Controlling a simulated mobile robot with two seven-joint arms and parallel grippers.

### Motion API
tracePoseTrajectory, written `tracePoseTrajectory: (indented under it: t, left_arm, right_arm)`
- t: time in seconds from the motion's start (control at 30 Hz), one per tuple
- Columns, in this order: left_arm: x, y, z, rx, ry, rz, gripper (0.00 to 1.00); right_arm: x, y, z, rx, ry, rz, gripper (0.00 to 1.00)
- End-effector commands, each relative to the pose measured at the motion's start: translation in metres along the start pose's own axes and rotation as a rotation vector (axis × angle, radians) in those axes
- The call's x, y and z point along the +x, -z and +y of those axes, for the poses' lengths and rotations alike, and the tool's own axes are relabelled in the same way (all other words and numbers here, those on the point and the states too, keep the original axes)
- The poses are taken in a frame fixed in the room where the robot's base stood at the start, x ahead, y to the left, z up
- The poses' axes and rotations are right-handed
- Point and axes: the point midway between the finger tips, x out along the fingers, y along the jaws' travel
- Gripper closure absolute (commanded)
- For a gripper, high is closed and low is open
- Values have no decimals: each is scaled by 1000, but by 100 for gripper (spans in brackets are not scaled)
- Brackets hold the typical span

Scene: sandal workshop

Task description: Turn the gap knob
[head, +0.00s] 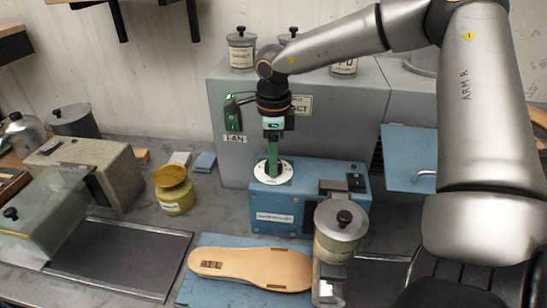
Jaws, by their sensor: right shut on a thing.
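The blue machine (335,190) stands in the middle of the bench, with a round white dial (287,174) on its top. My right gripper (273,172) points straight down at the middle of this dial, its green fingers shut. The gap knob is hidden between the fingers, so its turn angle cannot be seen. My left gripper is not in view.
A lidded metal pot (340,222) stands close in front of the blue machine. A tan sandal sole (250,268) lies on a blue board (215,291). A yellow pot (175,193) and a grey-beige machine with a clear cover (40,215) stand at left.

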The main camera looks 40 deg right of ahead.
Motion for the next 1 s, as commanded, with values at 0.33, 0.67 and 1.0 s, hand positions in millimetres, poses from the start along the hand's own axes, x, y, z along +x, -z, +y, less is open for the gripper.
tracePoseTrajectory:
  t: [0.33,0.67,1.0]
  left_arm:
    - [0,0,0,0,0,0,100]
    - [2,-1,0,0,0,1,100]
    - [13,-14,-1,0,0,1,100]
  right_arm:
    - [0,0,0,0,0,0,93]
    - [0,0,0,-17,0,-1,100]
    - [2,0,0,-193,1,-1,100]
